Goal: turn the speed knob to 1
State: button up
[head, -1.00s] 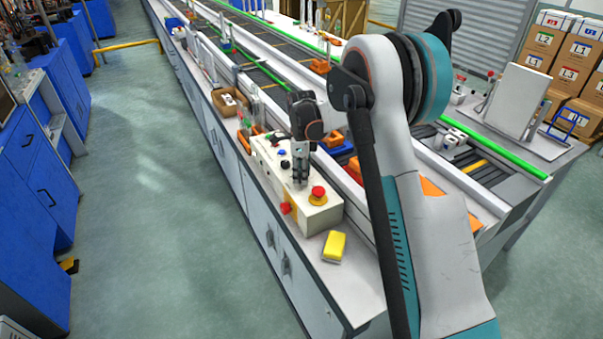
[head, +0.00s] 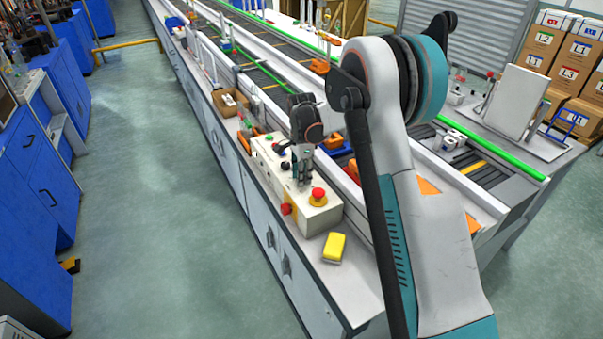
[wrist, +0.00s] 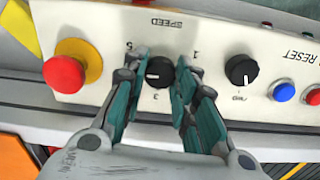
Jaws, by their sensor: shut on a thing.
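The control box (head: 290,190) stands on the bench beside the conveyor. In the wrist view, its panel (wrist: 215,28) appears upside down. The black speed knob (wrist: 159,73) sits under the "SPEED" label, with 5 at its upper left, 1 at its upper right and 3 below it. A white mark on the knob lies on its left side, pointing roughly left in the picture. My gripper (wrist: 158,80) is shut on the speed knob, with a teal-padded finger on each side. In the head view my gripper (head: 302,180) reaches down onto the box and hides the knob.
A red emergency button (wrist: 65,76) on a yellow base is left of the knob in the wrist view. A second black knob (wrist: 241,70) and blue (wrist: 284,92) and red buttons are to the right. A yellow block (head: 334,247) lies on the bench near the box.

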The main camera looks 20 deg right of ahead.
jog(key=n, duration=0.5)
jog(key=shift+n+p, duration=0.3)
jog(key=shift+p, duration=0.05)
jog(key=n, duration=0.9)
jog(key=shift+n+p, duration=0.35)
jog(key=shift+n, duration=0.05)
jog(key=n, duration=1.5)
jog(key=shift+p, duration=0.3)
jog(key=n, duration=1)
jog(key=shift+n, duration=0.4)
